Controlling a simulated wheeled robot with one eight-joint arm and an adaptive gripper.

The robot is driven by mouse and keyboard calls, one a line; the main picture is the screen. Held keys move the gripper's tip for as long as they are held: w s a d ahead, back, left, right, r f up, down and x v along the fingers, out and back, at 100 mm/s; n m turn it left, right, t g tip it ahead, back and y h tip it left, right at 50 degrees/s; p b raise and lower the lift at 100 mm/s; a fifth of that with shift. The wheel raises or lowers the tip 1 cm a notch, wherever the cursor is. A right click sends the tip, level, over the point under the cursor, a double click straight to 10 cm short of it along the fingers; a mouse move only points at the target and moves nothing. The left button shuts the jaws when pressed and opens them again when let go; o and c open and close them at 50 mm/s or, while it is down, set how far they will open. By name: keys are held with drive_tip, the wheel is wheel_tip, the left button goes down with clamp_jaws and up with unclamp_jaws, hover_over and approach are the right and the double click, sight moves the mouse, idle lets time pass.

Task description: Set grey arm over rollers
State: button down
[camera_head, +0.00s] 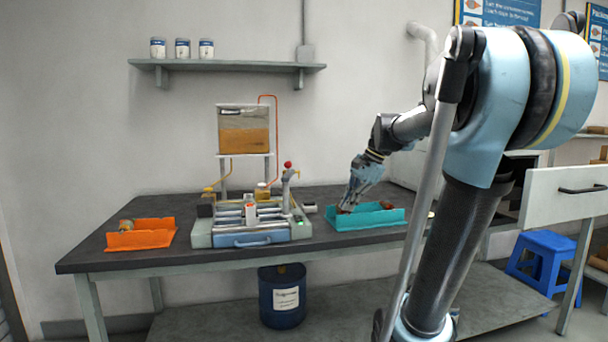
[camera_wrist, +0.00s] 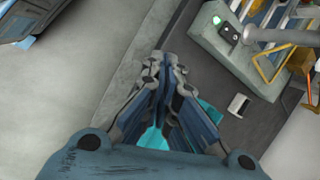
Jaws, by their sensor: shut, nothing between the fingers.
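The winding machine (camera_head: 252,232) stands mid-bench. Its silver rollers (camera_head: 232,216) lie across the top and show at the top right of the wrist view (camera_wrist: 285,14). A grey arm (camera_head: 286,190) with a red knob stands upright at the machine's right side. In the wrist view a grey rod (camera_wrist: 280,35), seemingly this arm, reaches in from the right edge. My gripper (camera_head: 346,207) is low at the teal tray (camera_head: 368,221), right of the machine and apart from the grey arm. Its fingers (camera_wrist: 165,65) are together and empty.
The teal tray holds a copper-brown part (camera_head: 388,205). An orange tray (camera_head: 141,238) with a part in it is at the bench's left. A tank of amber liquid (camera_head: 244,137) stands above the machine's back. Bare bench (camera_head: 120,262) runs along the front.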

sight(288, 169)
drive_tip(key=w+a+r+m+y, duration=0.2)
drive_tip(key=w+r+m, duration=0.2)
drive_tip(key=w, duration=0.6)
drive_tip(key=w+a+r+m+y, duration=0.2)
drive_tip(key=w+r+m, duration=0.2)
drive_tip(key=w+r, duration=0.5)
drive_tip(key=shift+w+g, duration=0.3)
drive_tip(key=shift+w, duration=0.2)
drive_tip(key=a+r+x, duration=0.2)
drive_tip(key=x, duration=1)
drive_tip(key=shift+a+f, duration=0.25)
drive_tip(key=shift+a, duration=0.15)
drive_tip(key=shift+w, duration=0.15)
drive_tip(key=shift+w+a+g, duration=0.1)
drive_tip(key=shift+a+g, duration=0.15)
drive_tip(key=shift+g, duration=0.05)
